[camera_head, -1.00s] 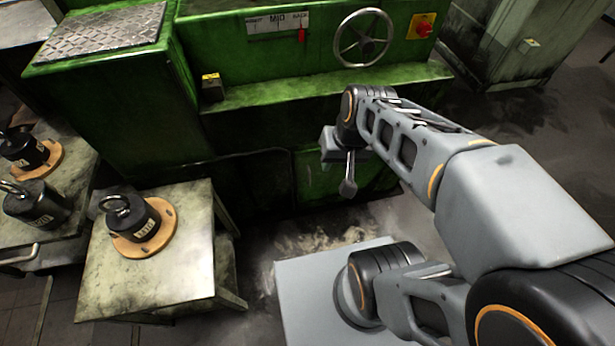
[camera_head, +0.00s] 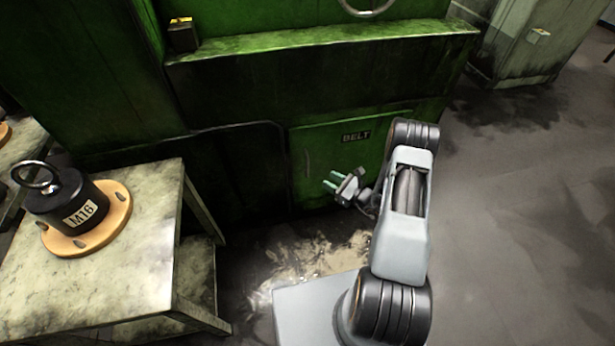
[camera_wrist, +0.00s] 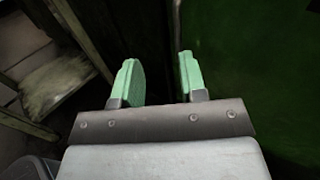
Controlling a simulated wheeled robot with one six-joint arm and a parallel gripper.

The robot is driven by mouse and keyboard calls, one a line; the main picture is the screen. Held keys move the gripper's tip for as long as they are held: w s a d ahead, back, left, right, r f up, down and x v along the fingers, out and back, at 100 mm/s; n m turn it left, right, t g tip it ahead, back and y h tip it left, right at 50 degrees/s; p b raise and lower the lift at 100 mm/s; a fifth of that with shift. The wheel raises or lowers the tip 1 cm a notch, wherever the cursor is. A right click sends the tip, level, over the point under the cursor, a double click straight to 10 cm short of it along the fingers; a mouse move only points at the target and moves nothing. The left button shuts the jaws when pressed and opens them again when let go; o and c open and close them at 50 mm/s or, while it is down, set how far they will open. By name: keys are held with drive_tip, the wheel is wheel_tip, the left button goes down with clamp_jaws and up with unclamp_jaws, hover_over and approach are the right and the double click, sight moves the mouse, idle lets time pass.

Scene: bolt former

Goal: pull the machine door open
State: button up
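The machine door is a green panel labelled BELT (camera_head: 335,152), low on the front of the green machine in the head view. It looks closed. A thin upright handle (camera_head: 308,165) shows near its left edge. My gripper (camera_head: 331,180) is in front of the door's lower left part, to the right of and a little below the handle. In the wrist view my gripper (camera_wrist: 158,80) has two green fingers standing apart with nothing between them. The door's green surface (camera_wrist: 250,70) fills the right of that view.
A worn table (camera_head: 110,285) stands at the left, carrying a black M16 weight (camera_head: 70,200) on an orange disc. A green ledge (camera_head: 320,40) juts out above the door. A grey cabinet (camera_head: 515,50) stands at back right. The floor at right (camera_head: 510,200) is clear.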

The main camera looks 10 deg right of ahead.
sight(307, 175)
drive_tip(key=w+a+f+b, duration=0.1)
drive_tip(key=w+a, duration=0.1)
drive_tip(key=w, duration=0.1)
drive_tip(key=w+a+f+m+t+h+b, duration=0.1)
drive_tip(key=w+a, duration=0.1)
drive_tip(key=w, duration=0.2)
drive_tip(key=w+a+f+m+b, duration=0.1)
drive_tip(key=w+a+b, duration=0.1)
drive_tip(key=w, duration=0.2)
drive_tip(key=shift+w+f, duration=0.1)
drive_tip(key=shift+f, duration=0.25)
drive_tip(key=shift+c, duration=0.2)
clamp_jaws()
